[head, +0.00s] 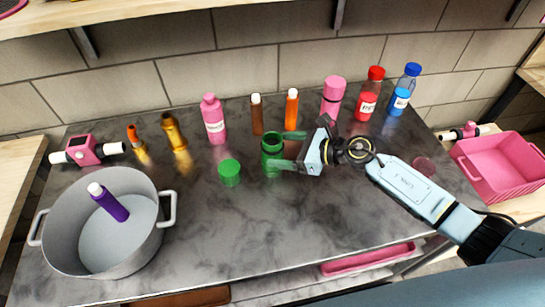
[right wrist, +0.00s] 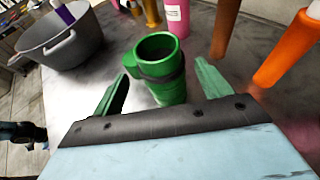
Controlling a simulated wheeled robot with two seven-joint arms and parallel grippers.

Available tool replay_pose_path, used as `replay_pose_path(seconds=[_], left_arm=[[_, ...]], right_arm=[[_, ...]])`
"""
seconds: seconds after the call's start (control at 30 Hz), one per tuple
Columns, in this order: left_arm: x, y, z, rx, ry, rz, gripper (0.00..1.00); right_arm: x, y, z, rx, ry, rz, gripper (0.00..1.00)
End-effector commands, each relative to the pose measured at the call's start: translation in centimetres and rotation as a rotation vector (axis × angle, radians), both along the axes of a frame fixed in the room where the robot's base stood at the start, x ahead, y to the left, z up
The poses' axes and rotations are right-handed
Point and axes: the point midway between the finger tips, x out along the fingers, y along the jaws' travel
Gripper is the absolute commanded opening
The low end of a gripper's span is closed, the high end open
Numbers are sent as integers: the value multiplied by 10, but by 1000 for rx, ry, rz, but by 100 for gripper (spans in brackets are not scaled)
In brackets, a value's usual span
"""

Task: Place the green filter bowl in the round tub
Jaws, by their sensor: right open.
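The green filter bowl (head: 271,160), an open-topped green cylinder, stands upright near the middle of the counter. It also shows in the right wrist view (right wrist: 160,72), with its empty-looking mouth facing up. My right gripper (head: 289,150) is open, with its green fingers pointing at the bowl from the right. In the right wrist view the bowl stands ahead of and between the two fingertips, with a gap on each side. The round tub (head: 62,250) is a grey two-handled pot at the front left, holding a purple cartridge with a white top (head: 109,202). My left gripper is not in view.
A green cap (head: 229,173) lies left of the bowl. Behind stand a brown tube (head: 257,115), an orange tube (head: 291,112), a pink bottle (head: 214,120) and red and blue bottles. A pink crate (head: 500,165) is at right. The front middle of the counter is clear.

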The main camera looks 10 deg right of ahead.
Motion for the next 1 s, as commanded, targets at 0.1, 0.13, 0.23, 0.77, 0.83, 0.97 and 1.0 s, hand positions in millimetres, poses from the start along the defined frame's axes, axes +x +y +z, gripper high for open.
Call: replay_pose_path(seconds=[0.1, 0.13, 0.23, 0.77, 0.83, 0.97, 1.0], left_arm=[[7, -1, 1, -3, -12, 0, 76], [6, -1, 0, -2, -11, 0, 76], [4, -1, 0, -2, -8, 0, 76], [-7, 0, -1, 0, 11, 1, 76], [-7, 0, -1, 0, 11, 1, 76], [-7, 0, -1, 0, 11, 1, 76], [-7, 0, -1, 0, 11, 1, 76]], right_arm=[[12, 14, -6, 4, 0, -1, 77], [15, 17, -7, 5, 0, 0, 77], [20, 25, -12, 4, 0, 0, 77], [21, 28, -13, 1, 0, 0, 46], [21, 28, -13, 1, 0, 0, 36], [22, 28, -13, 2, 0, 0, 22], [22, 28, -13, 2, 0, 0, 21]])
